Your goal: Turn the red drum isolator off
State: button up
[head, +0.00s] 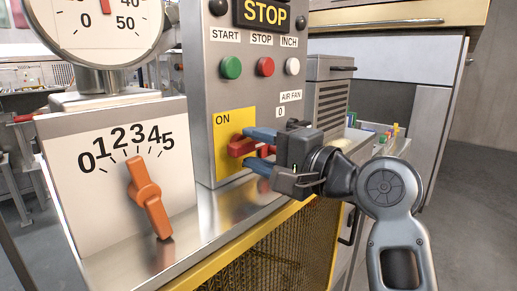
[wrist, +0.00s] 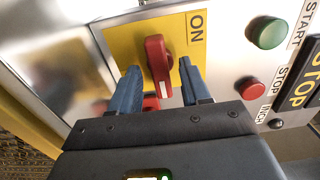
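The red drum isolator handle (head: 240,146) sits on a yellow plate (head: 222,130) marked ON, low on the grey control panel. In the wrist view the handle (wrist: 156,58) stands lengthwise between the two blue fingers, with a pale mark near its lower end. My gripper (head: 258,152) is in front of the plate, its fingers one above the other in the head view. In the wrist view my gripper (wrist: 160,84) is open, with gaps between each finger and the handle. The gripper hides part of the plate's right side.
Green START (head: 231,67), red STOP (head: 265,67) and white INCH (head: 292,66) buttons sit above. An orange dial knob (head: 149,197) stands at left on a white numbered plate, below a round gauge (head: 100,20). A steel ledge (head: 200,218) with yellow edging lies below.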

grip_shut()
jog(key=shift+f+n, duration=0.1)
jog(key=shift+n, duration=0.2)
jog(key=n+b, duration=0.1)
jog(key=n, duration=0.2)
jog(key=shift+n+b, duration=0.35)
jog(key=shift+n, duration=0.05)
jog(key=n+b, duration=0.2)
jog(key=n, duration=0.3)
jog(key=shift+f+b, duration=0.15)
jog(key=shift+b, duration=0.2)
jog(key=n+b, duration=0.2)
jog(key=n, duration=0.2)
jog(key=shift+n+b, duration=1.5)
jog(key=shift+n, duration=0.7)
